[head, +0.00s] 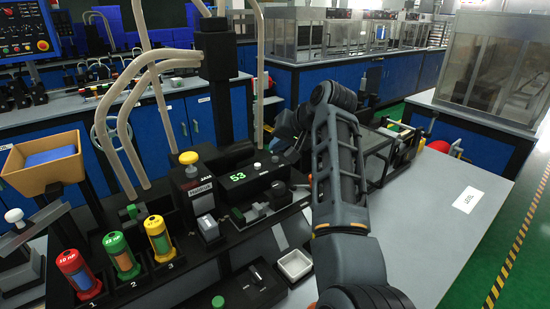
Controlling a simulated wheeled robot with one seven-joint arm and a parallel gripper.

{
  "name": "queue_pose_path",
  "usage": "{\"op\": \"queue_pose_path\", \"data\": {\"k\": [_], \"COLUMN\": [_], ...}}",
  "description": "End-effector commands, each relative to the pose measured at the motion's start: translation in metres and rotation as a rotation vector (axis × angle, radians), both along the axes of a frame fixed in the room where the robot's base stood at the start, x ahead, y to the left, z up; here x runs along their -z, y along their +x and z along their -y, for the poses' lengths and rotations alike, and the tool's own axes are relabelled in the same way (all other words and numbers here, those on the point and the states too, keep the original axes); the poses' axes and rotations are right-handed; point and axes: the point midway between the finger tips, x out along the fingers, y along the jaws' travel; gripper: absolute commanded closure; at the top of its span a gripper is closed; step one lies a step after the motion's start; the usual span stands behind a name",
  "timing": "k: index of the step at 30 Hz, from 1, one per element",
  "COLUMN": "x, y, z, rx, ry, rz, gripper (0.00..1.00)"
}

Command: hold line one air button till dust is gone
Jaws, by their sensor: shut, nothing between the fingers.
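My arm rises at the right of the centre and bends over at its elbow. Its far end, with my gripper (276,144), shows small and partly hidden behind the black unit. The fingers look shut and empty, but what their tips touch cannot be made out. The black unit has a green display (237,177) reading 53 and a small pale button (257,166) on top. A yellow knob (189,158) tops the block to its left. Green buttons (132,211) and (218,301) also show. I cannot tell which is line one's air button. No dust can be made out.
Red (76,272), green (121,256) and yellow (160,239) canisters stand above labels 1, 2 and 3. Pale hoses (125,95) rise behind them. A tan bin (43,160) is at left, a small white tray (294,265) in front. The grey tabletop at right (430,240) is mostly clear.

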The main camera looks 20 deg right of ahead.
Motion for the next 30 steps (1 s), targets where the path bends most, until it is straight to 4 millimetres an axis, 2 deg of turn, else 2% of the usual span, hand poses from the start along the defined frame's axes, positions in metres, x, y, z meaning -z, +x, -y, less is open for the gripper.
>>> {"op": "queue_pose_path", "data": {"k": [10, 30], "x": [0.008, 0.012], "y": [0.0, 0.0], "z": [0.0, 0.0], "rx": [0.0, -0.001], "ry": [-0.001, 0.0], "rz": [-0.001, -0.001], "gripper": [1.0, 1.0]}}
